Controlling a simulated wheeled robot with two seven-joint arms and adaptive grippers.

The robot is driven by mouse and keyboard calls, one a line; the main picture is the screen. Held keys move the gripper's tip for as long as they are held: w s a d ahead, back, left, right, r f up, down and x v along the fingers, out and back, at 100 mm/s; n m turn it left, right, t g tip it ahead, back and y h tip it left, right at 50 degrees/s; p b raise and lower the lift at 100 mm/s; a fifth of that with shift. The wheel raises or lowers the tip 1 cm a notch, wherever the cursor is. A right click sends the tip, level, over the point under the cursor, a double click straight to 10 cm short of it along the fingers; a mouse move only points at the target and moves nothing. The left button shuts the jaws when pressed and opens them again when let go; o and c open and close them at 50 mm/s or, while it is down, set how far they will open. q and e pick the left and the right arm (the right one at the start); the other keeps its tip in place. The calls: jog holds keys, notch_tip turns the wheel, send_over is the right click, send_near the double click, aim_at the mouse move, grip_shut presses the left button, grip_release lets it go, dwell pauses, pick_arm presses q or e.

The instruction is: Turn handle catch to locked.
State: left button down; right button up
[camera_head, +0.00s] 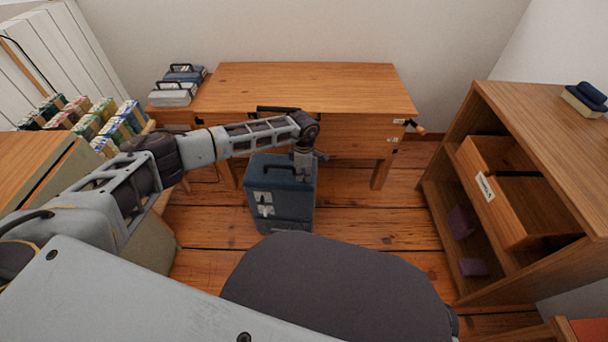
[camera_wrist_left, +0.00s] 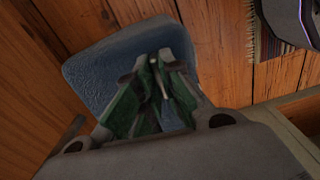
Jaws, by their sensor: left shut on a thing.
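A blue case (camera_head: 287,205) stands upright on the floor in front of the wooden desk. A dark carry handle is on its top and pale plates are on its front. My left gripper (camera_head: 304,158) points down at the right end of the case top. In the left wrist view, its fingers (camera_wrist_left: 155,85) are close together over the blue case (camera_wrist_left: 95,75), shut on a small part there. This appears to be the handle catch, but the fingers hide most of it and its setting cannot be read. My right gripper is not in view.
The desk (camera_head: 310,85) stands right behind the case. A wooden shelf unit (camera_head: 535,115) with an open drawer (camera_head: 515,205) is at the right. Stacked cases (camera_head: 175,93) sit at the desk's left. Bare floor (camera_head: 375,205) lies right of the case.

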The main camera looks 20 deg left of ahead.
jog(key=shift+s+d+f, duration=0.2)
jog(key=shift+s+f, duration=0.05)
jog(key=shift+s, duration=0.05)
pick_arm(q)
jog(key=c, duration=1.8)
grip_release()
jog(key=shift+c, duration=0.2)
jog(key=shift+w+r, duration=0.1)
jog(key=shift+r, duration=0.8)
notch_tip(320, 180, up, 10)
jog(key=shift+r, duration=0.15)
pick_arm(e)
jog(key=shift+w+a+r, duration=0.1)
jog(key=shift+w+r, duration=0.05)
